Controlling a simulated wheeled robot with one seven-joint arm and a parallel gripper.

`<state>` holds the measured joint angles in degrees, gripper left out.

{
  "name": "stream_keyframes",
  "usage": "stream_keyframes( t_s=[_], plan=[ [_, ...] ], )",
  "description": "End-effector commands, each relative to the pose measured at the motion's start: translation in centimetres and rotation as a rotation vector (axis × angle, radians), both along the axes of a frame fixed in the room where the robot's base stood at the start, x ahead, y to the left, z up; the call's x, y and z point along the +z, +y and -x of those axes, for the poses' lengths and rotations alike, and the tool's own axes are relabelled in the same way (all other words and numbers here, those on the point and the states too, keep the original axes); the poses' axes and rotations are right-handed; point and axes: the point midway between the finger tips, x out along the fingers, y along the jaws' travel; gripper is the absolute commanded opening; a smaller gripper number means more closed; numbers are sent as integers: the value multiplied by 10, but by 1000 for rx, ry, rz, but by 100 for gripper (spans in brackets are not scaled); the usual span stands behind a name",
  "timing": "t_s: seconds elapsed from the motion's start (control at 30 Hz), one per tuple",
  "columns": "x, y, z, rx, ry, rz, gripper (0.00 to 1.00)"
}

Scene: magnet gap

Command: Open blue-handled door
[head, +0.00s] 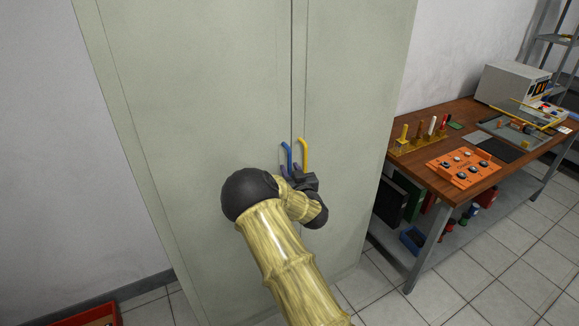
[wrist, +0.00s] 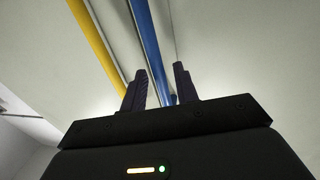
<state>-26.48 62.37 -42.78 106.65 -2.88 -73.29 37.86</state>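The tall grey-green cabinet has two doors. The left door (head: 215,95) carries the blue handle (head: 287,153), and the right door (head: 345,95) carries the yellow handle (head: 305,150). Both doors look closed. My gripper (head: 290,172) is at the lower part of the blue handle, and my arm hides some of that area. In the wrist view, the blue handle (wrist: 148,45) runs down between the two fingers of my gripper (wrist: 160,88), with gaps beside it. The yellow handle (wrist: 96,42) lies outside the left finger. The fingers are apart; contact with the handle cannot be told.
A red box (head: 88,317) lies on the floor at lower left. Tiled floor is free at lower right.

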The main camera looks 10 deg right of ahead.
Motion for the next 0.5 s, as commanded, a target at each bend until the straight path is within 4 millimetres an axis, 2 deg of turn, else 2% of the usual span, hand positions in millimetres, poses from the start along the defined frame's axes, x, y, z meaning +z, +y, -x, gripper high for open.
stream_keyframes(
  t_s=[0.13, 0.43, 0.47, 0.5],
  plan=[
    [0, 2, -11, 1, 0, 0, 30],
    [0, 2, -13, 0, 1, 0, 30],
    [0, 2, -13, 0, 1, 0, 28],
    [0, 2, -13, 0, 1, 0, 20]
  ],
)
